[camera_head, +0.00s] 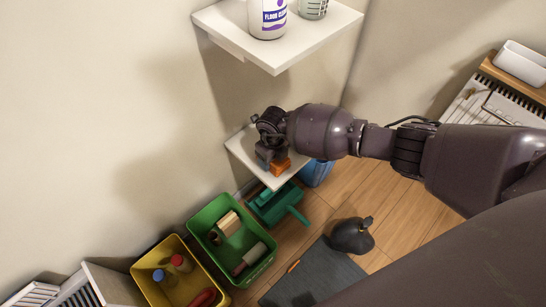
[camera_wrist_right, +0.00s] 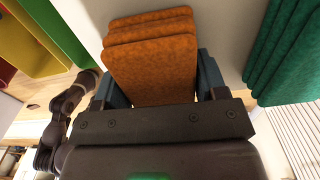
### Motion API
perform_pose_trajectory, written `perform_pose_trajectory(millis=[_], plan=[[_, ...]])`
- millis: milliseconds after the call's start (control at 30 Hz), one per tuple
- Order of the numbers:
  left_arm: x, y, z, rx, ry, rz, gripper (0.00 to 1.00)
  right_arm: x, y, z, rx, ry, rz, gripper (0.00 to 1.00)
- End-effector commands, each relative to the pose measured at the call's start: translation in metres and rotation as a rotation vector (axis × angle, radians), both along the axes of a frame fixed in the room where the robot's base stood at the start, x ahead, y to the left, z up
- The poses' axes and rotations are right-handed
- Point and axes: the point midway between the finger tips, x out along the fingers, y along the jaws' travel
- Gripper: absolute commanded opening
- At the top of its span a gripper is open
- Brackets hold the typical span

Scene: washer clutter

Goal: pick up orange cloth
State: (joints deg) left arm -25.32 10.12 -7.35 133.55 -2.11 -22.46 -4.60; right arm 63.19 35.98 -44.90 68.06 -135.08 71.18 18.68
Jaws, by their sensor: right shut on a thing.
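The orange cloth (camera_head: 279,166) is on or just above the small lower white shelf, at its front part. In the right wrist view the orange cloth (camera_wrist_right: 152,62) fills the space between the fingers and shows several folded layers, with its sides against the blue-grey fingers. My right gripper (camera_head: 271,153) reaches in from the right over this shelf and is shut on the cloth. The cloth's underside is hidden, so I cannot tell whether it touches the shelf. My left gripper does not show.
The lower shelf (camera_head: 272,181) juts from the wall below an upper shelf (camera_head: 289,47) with a floor-cleaner bottle (camera_head: 268,18). Below are a green bin (camera_head: 262,262), a yellow bin (camera_head: 143,274) and a teal dustpan-like item (camera_head: 268,207). Teal folded cloth (camera_wrist_right: 290,55) shows beside the gripper.

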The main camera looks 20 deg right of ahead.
Motion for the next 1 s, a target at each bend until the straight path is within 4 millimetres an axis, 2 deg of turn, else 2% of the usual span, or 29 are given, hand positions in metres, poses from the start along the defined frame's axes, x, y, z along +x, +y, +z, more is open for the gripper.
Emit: perform_pose_trajectory(millis=[167,400,633,800,1000], plan=[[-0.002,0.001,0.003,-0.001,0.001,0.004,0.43,0.001,0.0,0.006,0.0,-0.002,0.0,0.42],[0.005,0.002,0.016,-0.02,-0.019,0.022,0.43,0.004,0.0,0.05,-0.001,-0.013,0.001,0.42],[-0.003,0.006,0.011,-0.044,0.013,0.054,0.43,0.003,0.0,0.088,-0.001,-0.01,0.0,0.42],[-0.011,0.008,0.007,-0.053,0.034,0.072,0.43,0.001,0.0,0.099,-0.001,-0.004,0.0,0.42],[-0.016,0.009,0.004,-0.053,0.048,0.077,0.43,-0.001,0.0,0.1,-0.001,0.002,0.0,0.42]])
